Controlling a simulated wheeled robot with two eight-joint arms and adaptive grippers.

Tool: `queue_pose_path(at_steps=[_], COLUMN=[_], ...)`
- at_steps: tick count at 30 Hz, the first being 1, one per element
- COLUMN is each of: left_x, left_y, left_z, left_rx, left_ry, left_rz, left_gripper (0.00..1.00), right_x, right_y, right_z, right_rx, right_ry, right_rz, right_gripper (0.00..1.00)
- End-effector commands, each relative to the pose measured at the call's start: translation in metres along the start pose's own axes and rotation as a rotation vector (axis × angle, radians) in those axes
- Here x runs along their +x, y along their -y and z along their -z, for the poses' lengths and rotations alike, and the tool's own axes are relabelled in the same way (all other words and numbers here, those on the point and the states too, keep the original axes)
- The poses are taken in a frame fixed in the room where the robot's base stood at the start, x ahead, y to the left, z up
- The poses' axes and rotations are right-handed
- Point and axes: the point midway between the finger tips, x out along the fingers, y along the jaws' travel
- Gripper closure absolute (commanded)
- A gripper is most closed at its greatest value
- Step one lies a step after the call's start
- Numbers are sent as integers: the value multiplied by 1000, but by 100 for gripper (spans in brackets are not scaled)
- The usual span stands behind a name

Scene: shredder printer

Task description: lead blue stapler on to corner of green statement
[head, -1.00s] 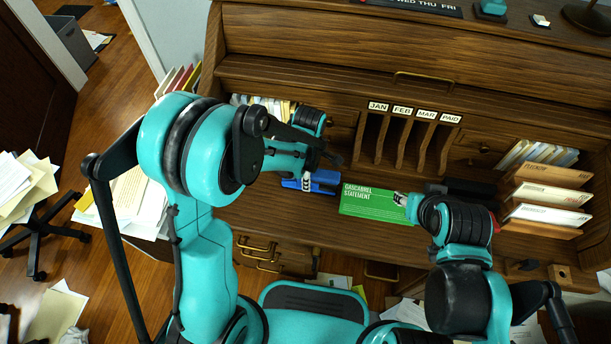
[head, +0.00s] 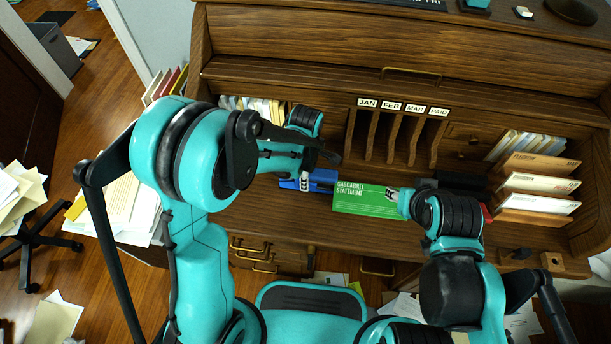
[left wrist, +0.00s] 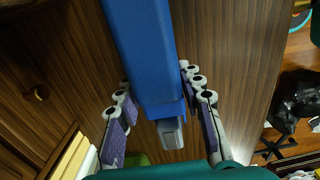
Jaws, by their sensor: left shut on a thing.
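The blue stapler (head: 322,177) lies low over the desk surface, just left of the green statement (head: 365,202). Its right end meets the statement's upper left corner in the head view; I cannot tell whether it overlaps or touches. My left gripper (head: 304,182) is shut on the stapler. In the left wrist view the stapler (left wrist: 140,45) runs between the two fingers of my left gripper (left wrist: 155,85). My right gripper (head: 391,194) is at the statement's right edge, its fingertips over the paper; whether they pinch it is unclear.
Wooden pigeonholes (head: 395,135) labelled JAN, FEB, MAR and PAID stand behind the statement. A tiered letter rack (head: 537,185) stands at the right. Envelopes (head: 255,108) fill a slot behind my left arm. Bare desk (head: 265,210) shows in front of the stapler.

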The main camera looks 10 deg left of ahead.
Motion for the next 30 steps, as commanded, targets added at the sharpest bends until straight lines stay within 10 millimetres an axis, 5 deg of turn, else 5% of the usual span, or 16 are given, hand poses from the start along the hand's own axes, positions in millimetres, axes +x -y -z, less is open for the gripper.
queue_pose_path(at_steps=[30], left_x=[0], left_y=[0], left_z=[-30], left_rx=[1], left_ry=[0], left_rz=[0], left_gripper=[100], right_x=[2], right_y=[0], right_z=[-2], right_rx=[0], right_ry=[0], right_rz=[0], right_gripper=[60])
